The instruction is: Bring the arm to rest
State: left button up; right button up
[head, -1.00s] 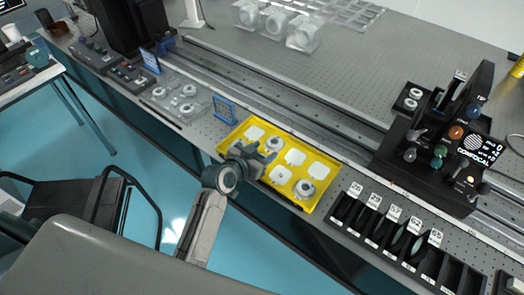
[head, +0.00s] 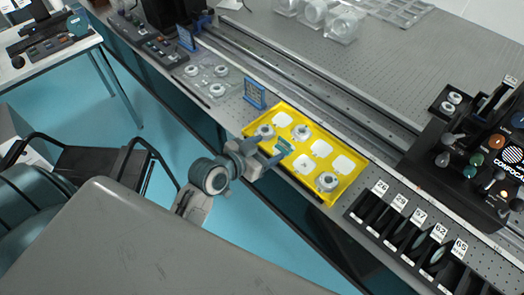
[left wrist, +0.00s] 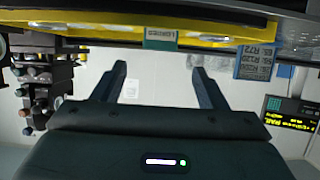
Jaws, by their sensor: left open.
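My right gripper is not in view.
A black slotted rack (head: 410,240) with numbered labels stands right of the tray. A clear plate with rings (head: 218,90) lies to the left. Chairs stand at lower left over open floor.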

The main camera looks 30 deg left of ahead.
pick_arm(q)
jog(key=shift+v, duration=0.75)
jog(key=s+a+f+n+g+y, duration=0.25)
jog(key=s+f+g, duration=0.2)
jog(key=s, duration=0.55)
jog(key=s+a+f+n+g+y, duration=0.1)
jog(key=s+a+f+g+y, duration=0.3)
jog(key=s, duration=0.6)
notch_tip(320, 180, down, 27)
jog(key=w+a+g+h, duration=0.1)
jog(key=a+g, duration=0.1)
jog(key=a, duration=0.1)
jog(key=s+a+f+g, duration=0.1)
jog(key=s+f, duration=1.7)
jog(key=f, duration=0.3)
jog(key=shift+a+f, duration=0.15)
jog(key=shift+f, duration=0.15)
